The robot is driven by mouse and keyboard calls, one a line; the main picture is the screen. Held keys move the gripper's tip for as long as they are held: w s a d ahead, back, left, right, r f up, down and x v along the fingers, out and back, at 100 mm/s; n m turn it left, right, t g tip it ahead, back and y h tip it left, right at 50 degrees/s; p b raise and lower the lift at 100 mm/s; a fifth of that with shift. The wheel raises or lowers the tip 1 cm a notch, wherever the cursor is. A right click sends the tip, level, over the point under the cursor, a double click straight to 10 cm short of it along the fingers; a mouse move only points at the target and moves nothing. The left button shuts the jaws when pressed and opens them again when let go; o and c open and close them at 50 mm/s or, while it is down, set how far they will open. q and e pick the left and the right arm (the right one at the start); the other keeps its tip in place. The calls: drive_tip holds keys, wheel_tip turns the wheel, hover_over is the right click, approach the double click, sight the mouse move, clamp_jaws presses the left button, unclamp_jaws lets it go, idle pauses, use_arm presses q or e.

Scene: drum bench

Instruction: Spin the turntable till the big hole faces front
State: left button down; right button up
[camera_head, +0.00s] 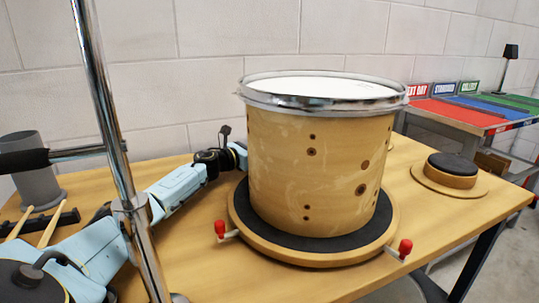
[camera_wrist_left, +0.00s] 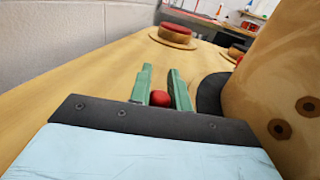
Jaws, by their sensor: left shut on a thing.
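A wooden drum (camera_head: 315,175) with a chrome rim stands upright on the turntable (camera_head: 300,253), a round wooden disc with a dark top. Several holes show in the drum's wall; the largest-looking one (camera_head: 361,189) is on the right side of its visible face. The wrist view shows two dark holes (camera_wrist_left: 280,128) in the drum. Red knobs stick out from the turntable at front left (camera_head: 220,228) and front right (camera_head: 404,247). My left gripper (camera_wrist_left: 162,80) is shut on another red knob (camera_wrist_left: 160,98), at the drum's left rear. My right gripper is not in view.
A chrome pole (camera_head: 105,110) stands in the left foreground. A grey cylinder (camera_head: 38,180) and drumsticks (camera_head: 48,228) are at the left. A round dark-topped pad (camera_head: 452,166) is on the bench at right. Signed, coloured lanes (camera_head: 450,113) lie beyond. The front of the bench is clear.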

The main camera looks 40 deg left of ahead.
use_arm(q)
drive_tip(key=shift+w+d+f+h, duration=0.15)
drive_tip(key=shift+d+f+h, duration=0.15)
drive_tip(key=shift+d, duration=0.4)
drive_tip(key=c, duration=1.7)
unclamp_jaws()
drive_tip(key=o, duration=0.4)
drive_tip(key=shift+d+r, duration=0.15)
drive_tip(key=shift+a, duration=0.2)
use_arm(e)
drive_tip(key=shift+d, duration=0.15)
use_arm(q)
drive_tip(key=shift+a, duration=0.15)
drive_tip(key=shift+s, duration=0.25)
drive_tip(key=p+v, duration=0.2)
drive_tip(key=v, duration=0.7)
drive_tip(key=shift+s, duration=0.4)
drive_tip(key=shift+v, duration=0.9)
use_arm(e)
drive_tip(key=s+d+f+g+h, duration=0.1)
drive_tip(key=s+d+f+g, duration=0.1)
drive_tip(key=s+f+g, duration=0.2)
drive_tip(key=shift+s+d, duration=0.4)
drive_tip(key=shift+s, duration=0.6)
use_arm(q)
drive_tip(key=shift+r, duration=0.1)
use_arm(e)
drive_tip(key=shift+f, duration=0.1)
